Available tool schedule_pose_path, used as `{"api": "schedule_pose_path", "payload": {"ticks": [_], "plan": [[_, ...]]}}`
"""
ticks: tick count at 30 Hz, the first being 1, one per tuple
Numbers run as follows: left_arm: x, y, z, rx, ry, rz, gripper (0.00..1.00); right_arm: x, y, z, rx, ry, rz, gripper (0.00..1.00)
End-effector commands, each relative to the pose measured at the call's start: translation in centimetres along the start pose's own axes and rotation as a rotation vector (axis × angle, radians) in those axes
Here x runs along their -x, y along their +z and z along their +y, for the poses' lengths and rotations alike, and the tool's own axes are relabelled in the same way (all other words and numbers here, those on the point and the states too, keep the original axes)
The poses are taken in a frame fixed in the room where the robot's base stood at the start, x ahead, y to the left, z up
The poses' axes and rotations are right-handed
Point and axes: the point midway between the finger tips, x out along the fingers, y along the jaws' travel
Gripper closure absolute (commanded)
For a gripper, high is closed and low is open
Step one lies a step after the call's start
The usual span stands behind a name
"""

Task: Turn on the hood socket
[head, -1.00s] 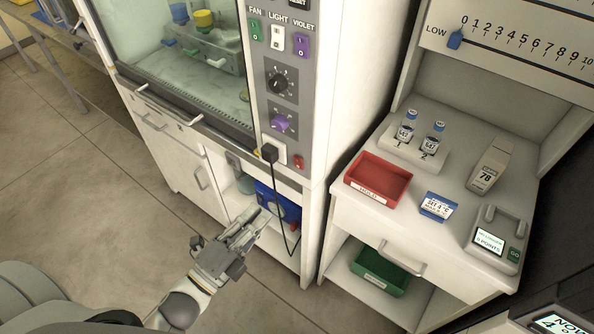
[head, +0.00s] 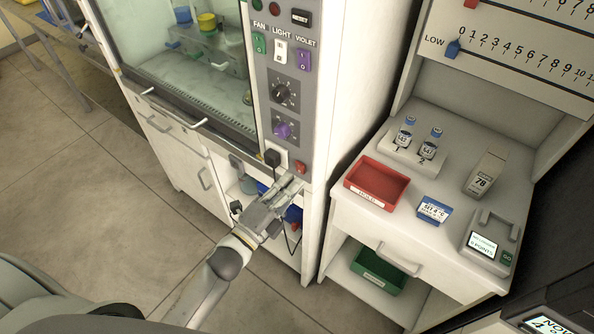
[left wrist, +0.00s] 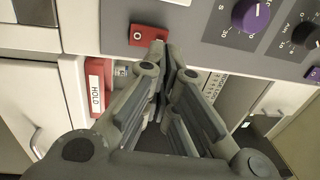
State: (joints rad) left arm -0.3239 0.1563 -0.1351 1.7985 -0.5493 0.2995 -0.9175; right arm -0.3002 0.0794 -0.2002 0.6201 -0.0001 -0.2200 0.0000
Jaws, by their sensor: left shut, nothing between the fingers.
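The hood's front panel holds a white socket (head: 283,157) with a black plug (head: 272,158) in it. A red rocker switch (head: 300,167) sits just right of the socket; the left wrist view shows it too, as a red switch (left wrist: 146,36) on the grey panel. My left gripper (head: 293,181) is shut and empty, its fingertips just below and in front of the red switch. In the left wrist view its fingertips (left wrist: 162,50) overlap the switch's lower edge; I cannot tell whether they touch it. My right gripper is not in view.
A black cord hangs below the socket, partly hidden by my left gripper. Above are a purple knob (head: 283,130), a black knob (head: 285,92) and the fan, light and violet switches. A red tray (head: 376,183) stands on the bench to the right.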

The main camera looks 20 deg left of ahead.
Motion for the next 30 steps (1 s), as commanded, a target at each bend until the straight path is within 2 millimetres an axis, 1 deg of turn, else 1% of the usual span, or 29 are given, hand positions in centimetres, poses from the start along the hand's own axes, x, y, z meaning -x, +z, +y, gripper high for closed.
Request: {"api": "schedule_pose_path", "payload": {"ticks": [1, 3, 9, 20, 24, 30], "plan": [[-0.8, 0.0, -0.3, 0.001, -0.001, 0.0, 1.0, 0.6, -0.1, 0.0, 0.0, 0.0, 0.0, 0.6], [-1.6, -0.1, -0.2, 0.001, 0.0, 0.0, 1.0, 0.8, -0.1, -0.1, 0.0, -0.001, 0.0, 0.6], [-2.8, 0.0, -0.1, 0.001, 0.0, 0.0, 1.0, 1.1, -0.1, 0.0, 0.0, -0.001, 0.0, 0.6], [-3.0, 0.0, 0.0, 0.001, 0.001, 0.0, 1.0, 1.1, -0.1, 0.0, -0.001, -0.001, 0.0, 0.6], [-3.6, 0.0, -0.1, -0.001, 0.003, 0.0, 1.0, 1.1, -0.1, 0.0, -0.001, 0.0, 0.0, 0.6], [-3.5, 0.0, -0.1, 0.0, 0.002, 0.0, 1.0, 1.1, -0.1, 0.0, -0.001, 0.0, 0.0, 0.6]]}}
